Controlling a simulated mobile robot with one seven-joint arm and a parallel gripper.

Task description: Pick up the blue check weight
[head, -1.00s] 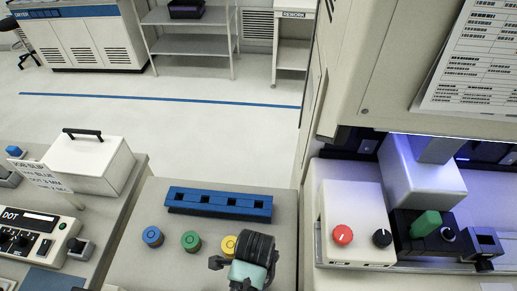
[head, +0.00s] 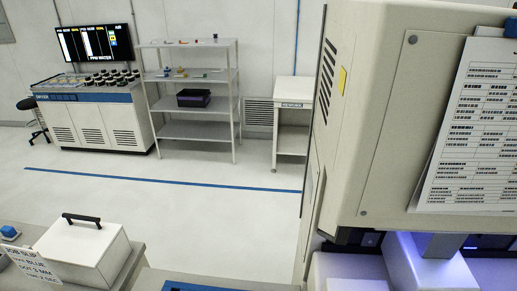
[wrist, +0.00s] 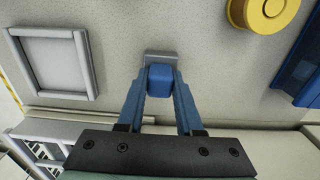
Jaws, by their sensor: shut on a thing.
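The blue check weight (wrist: 160,77), seen as a small blue block, is between the fingertips of my gripper (wrist: 160,82) in the wrist view. Both blue fingers touch its sides and are shut on it. A small grey piece (wrist: 161,56) shows just beyond the block; I cannot tell whether the block rests on it or is clear of it. My gripper and the held block are not in the head view.
A yellow round piece (wrist: 265,12) and a blue slotted rack (wrist: 302,65) are to the right in the wrist view. A grey-framed tray (wrist: 60,66) is to the left. A white lidded box (head: 85,252) and the machine cabinet (head: 390,120) flank the head view.

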